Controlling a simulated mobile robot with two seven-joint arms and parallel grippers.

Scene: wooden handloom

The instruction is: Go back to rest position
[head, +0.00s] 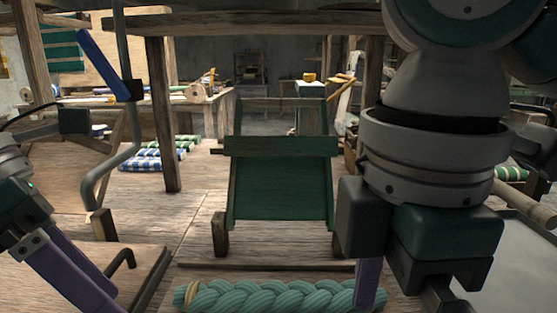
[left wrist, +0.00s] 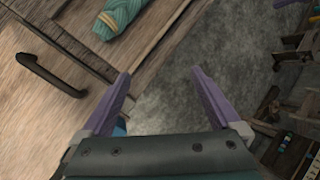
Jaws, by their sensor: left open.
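My left gripper (head: 108,298) is at the lower left of the head view, its purple fingers pointing down and right. In the left wrist view the left gripper (left wrist: 160,74) has its two fingers wide apart with nothing between them. My right arm fills the right side of the head view. My right gripper (head: 405,293) is at the bottom there, with one purple finger visible beside the teal braided yarn (head: 270,296). Its other finger is not clear, and I cannot tell whether it touches the yarn. The yarn also shows in the left wrist view (left wrist: 120,17).
A wooden panel with a dark handle (head: 120,259) lies near my left gripper; the handle also shows in the left wrist view (left wrist: 48,76). A bent grey crank (head: 118,160) rises beside the left arm. A green-seated wooden bench (head: 280,185) stands ahead. Rolled checked cloths (head: 150,158) lie behind.

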